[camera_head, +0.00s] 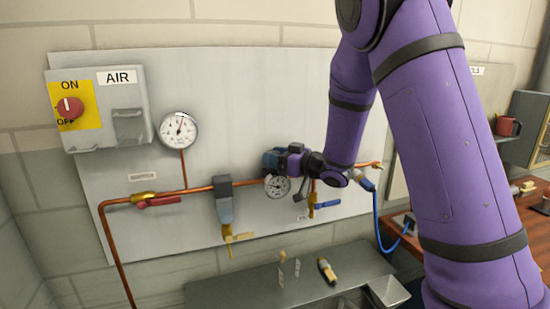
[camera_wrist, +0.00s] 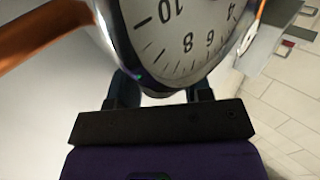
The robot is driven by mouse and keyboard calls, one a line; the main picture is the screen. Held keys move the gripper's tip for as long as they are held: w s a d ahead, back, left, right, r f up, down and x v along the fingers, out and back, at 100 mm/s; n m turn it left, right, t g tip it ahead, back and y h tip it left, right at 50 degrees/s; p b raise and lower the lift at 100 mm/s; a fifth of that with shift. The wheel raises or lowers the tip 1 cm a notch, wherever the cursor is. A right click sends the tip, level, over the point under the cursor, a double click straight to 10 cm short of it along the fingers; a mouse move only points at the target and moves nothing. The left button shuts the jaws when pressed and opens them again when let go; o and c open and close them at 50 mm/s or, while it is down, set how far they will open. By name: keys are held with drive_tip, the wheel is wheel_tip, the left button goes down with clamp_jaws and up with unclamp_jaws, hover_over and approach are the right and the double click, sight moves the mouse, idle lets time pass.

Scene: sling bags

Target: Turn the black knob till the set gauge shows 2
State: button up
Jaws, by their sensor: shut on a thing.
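The set gauge (camera_head: 277,186) is a small round white dial on the copper pipe, just below my gripper (camera_head: 271,161). In the wrist view, the dial (camera_wrist: 187,38) is close up and upside down, with 10, 8, 6 and 4 showing. Its needle is out of sight there and too small to read in the head view. My gripper also shows in the wrist view (camera_wrist: 163,88), its two dark fingers reaching behind the dial's rim. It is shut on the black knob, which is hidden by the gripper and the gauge.
A larger gauge (camera_head: 180,130) stands above the pipe at left, by the AIR switch box (camera_head: 98,110). A red-handled valve (camera_head: 158,201), a filter (camera_head: 224,203) and a blue-handled valve (camera_head: 326,205) sit along the pipe. A grey shelf (camera_head: 225,290) lies below.

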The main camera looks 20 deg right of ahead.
drive_tip(key=shift+f, duration=0.1)
drive_tip(key=o, duration=0.6)
drive_tip(key=shift+o, duration=0.2)
drive_tip(key=shift+a+m+t+h, duration=0.2)
drive_tip(key=shift+m+t+h, duration=1.3)
drive_tip(key=shift+h, duration=0.6)
drive_tip(key=shift+s+m+t+h, duration=0.1)
drive_tip(key=shift+m+t+h, duration=0.4)
drive_tip(key=shift+m+h, duration=0.75)
drive_tip(key=shift+a+m+t+h, duration=0.15)
drive_tip(key=shift+m+h, duration=0.35)
drive_tip(key=shift+h, duration=0.45)
drive_tip(key=shift+m+t+h, duration=0.15)
drive_tip(key=shift+m+h, duration=0.3)
drive_tip(key=shift+h, duration=0.45)
drive_tip(key=shift+a+m+g+h, duration=0.1)
drive_tip(key=shift+m+g+h, duration=0.3)
drive_tip(key=shift+m+h, duration=1.45)
drive_tip(key=shift+a+m+g+h, duration=0.1)
drive_tip(key=shift+m+g+h, duration=0.3)
drive_tip(key=shift+m+h, duration=1.45)
